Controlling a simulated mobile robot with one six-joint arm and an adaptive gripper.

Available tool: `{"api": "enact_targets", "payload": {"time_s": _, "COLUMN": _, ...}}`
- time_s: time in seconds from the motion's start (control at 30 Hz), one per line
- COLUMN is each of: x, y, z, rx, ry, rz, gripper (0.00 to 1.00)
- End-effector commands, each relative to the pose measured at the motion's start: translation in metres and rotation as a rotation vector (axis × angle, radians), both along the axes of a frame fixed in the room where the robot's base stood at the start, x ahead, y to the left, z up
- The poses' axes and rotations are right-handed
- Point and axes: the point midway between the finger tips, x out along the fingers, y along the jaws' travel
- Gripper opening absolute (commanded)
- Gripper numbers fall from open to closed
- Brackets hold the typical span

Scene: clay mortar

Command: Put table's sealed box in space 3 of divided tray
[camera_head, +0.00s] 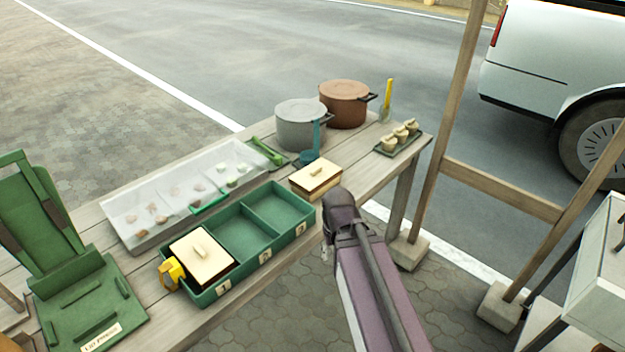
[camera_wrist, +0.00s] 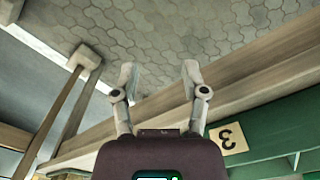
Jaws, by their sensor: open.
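The table's sealed box (camera_head: 316,180), cream-lidded with a small handle, sits on the wooden table just beyond the right end of the green divided tray (camera_head: 262,262). The tray has three numbered spaces. Space 3 (camera_head: 279,209), at the right end, is empty, as is the middle one; space 1 holds a similar lidded box (camera_head: 203,257). My gripper (camera_wrist: 159,72) is open and empty in the wrist view, over the table's front edge with paving beyond. The number 3 plate (camera_wrist: 228,138) and the tray's green wall show to its right. In the head view my arm largely hides the gripper.
A clear-lidded sample tray (camera_head: 178,190) lies behind the divided tray. Grey (camera_head: 301,124) and brown (camera_head: 346,103) pots stand at the back. A small tray of cups (camera_head: 398,138) is at the right end. A green stand (camera_head: 85,290) is at left. A wooden post (camera_head: 455,120) rises at right.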

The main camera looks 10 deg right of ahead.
Motion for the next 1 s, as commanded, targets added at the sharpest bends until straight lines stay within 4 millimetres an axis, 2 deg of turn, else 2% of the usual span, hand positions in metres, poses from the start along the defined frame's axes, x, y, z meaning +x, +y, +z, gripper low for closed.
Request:
{"api": "enact_targets", "payload": {"time_s": 0.27, "x": 0.000, "y": 0.000, "z": 0.000, "rx": 0.000, "ry": 0.000, "rz": 0.000, "gripper": 0.57}}
{"api": "enact_targets", "payload": {"time_s": 0.3, "x": 0.000, "y": 0.000, "z": 0.000, "rx": 0.000, "ry": 0.000, "rz": 0.000, "gripper": 0.60}}
{"api": "enact_targets", "payload": {"time_s": 0.43, "x": 0.002, "y": 0.000, "z": 0.002, "rx": 0.000, "ry": 0.000, "rz": 0.003, "gripper": 0.99}}
{"api": "enact_targets", "payload": {"time_s": 0.57, "x": 0.011, "y": 0.000, "z": 0.009, "rx": 0.000, "ry": 0.000, "rz": 0.018, "gripper": 1.00}}
{"api": "enact_targets", "payload": {"time_s": 0.77, "x": 0.044, "y": -0.005, "z": 0.035, "rx": 0.000, "ry": 0.000, "rz": 0.077, "gripper": 1.00}}
{"api": "enact_targets", "payload": {"time_s": 1.0, "x": 0.107, "y": -0.005, "z": 0.081, "rx": 0.000, "ry": 0.000, "rz": 0.206, "gripper": 1.00}}
